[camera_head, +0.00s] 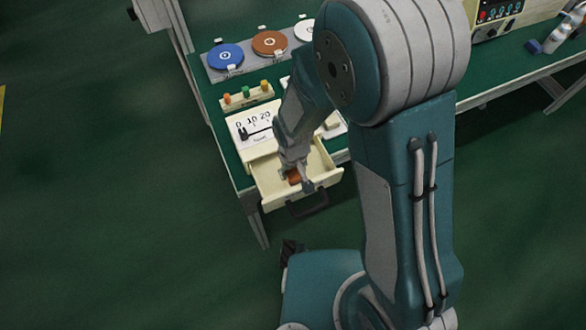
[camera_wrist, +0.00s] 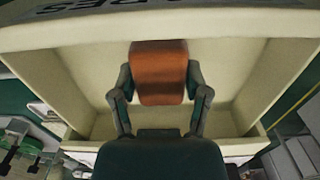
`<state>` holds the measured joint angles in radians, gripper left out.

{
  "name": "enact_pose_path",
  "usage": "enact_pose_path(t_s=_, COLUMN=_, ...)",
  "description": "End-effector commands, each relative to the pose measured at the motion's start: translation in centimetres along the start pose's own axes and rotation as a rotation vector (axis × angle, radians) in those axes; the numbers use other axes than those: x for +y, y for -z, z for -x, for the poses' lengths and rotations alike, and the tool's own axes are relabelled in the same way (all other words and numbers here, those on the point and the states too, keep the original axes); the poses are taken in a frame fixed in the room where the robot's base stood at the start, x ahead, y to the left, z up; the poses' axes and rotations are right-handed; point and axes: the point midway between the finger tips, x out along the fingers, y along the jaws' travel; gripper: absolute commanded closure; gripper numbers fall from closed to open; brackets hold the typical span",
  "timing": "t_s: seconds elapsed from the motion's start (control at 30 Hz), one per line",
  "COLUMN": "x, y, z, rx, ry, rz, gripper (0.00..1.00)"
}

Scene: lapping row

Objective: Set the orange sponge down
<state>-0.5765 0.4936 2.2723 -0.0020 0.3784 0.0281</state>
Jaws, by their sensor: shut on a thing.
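The orange sponge (camera_wrist: 159,72) is between the two fingers of my gripper (camera_wrist: 160,90) in the wrist view, and the fingers are shut on it. It also shows as a small orange patch in the head view (camera_head: 294,177), partly hidden by my gripper (camera_head: 299,176). The sponge is inside or just over an open cream drawer (camera_head: 328,178), which fills most of the wrist view (camera_wrist: 75,75). I cannot tell whether the sponge touches the drawer floor.
The drawer has a dark handle (camera_head: 307,203) at its front. On the green bench (camera_head: 212,92) behind are a panel with a scale (camera_head: 252,124), a small rack with coloured knobs (camera_head: 246,97), and a blue disc (camera_head: 225,57) beside a brown disc (camera_head: 269,43).

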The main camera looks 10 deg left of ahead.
Motion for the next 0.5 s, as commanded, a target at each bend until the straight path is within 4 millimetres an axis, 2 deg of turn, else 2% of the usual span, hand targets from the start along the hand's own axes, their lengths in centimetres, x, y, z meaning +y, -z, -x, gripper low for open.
enact_pose_path(t_s=0.13, x=0.04, y=-0.04, z=-0.16, rx=-0.001, ry=0.0, rz=0.0, gripper=0.91)
enact_pose_path(t_s=0.17, x=0.05, y=-0.04, z=-0.2, rx=-0.001, ry=0.0, rz=0.0, gripper=0.35)
enact_pose_path(t_s=0.2, x=0.05, y=-0.03, z=-0.17, rx=-0.001, ry=0.0, rz=0.0, gripper=0.17)
enact_pose_path(t_s=0.23, x=0.05, y=-0.03, z=-0.16, rx=-0.001, ry=0.0, rz=0.0, gripper=0.05)
enact_pose_path(t_s=0.5, x=0.04, y=-0.03, z=-0.15, rx=-0.001, ry=0.0, rz=0.0, gripper=0.05)
